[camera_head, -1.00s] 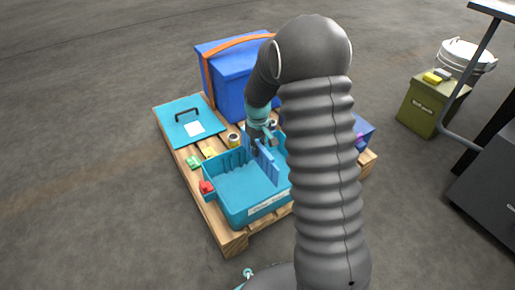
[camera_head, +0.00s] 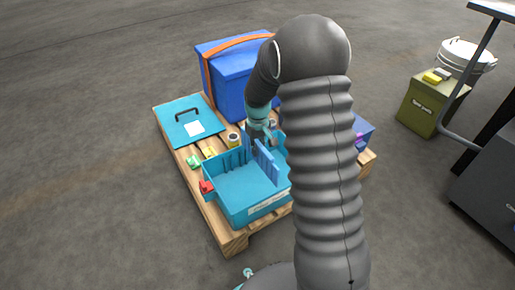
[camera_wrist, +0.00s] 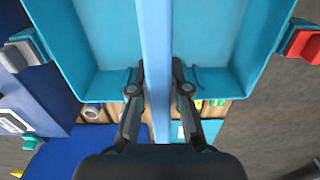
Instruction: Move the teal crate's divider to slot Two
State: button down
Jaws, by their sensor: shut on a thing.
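The teal crate (camera_head: 232,208) stands open on a pallet, with upright ribs along its inner wall. The divider (camera_head: 268,164), a flat blue panel, stands upright at the crate; it also shows edge-on in the wrist view (camera_wrist: 154,45). My gripper (camera_head: 257,137) is above the crate's far side. In the wrist view my gripper (camera_wrist: 158,88) is shut on the divider, one finger on each side. The divider's lower edge is hidden, so I cannot tell whether it sits in a slot. No slot label is readable.
The teal lid (camera_head: 183,133) lies at the pallet's far left. A blue box (camera_head: 228,82) with an orange strap stands behind. Small green (camera_head: 193,162) and yellow (camera_head: 210,152) pieces lie beside the crate. A red latch (camera_head: 206,187) juts from its left side. My arm hides the right side.

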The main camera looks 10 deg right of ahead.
aim_at(258, 163)
jog(key=shift+f, duration=0.2)
jog(key=shift+f+b, duration=1.5)
jog(key=shift+f, duration=4.4)
jog(key=shift+f, duration=0.2)
grip_release()
jog(key=shift+r, duration=0.1)
jog(key=shift+r+p, duration=2.2)
jog(key=shift+r, duration=1.25)
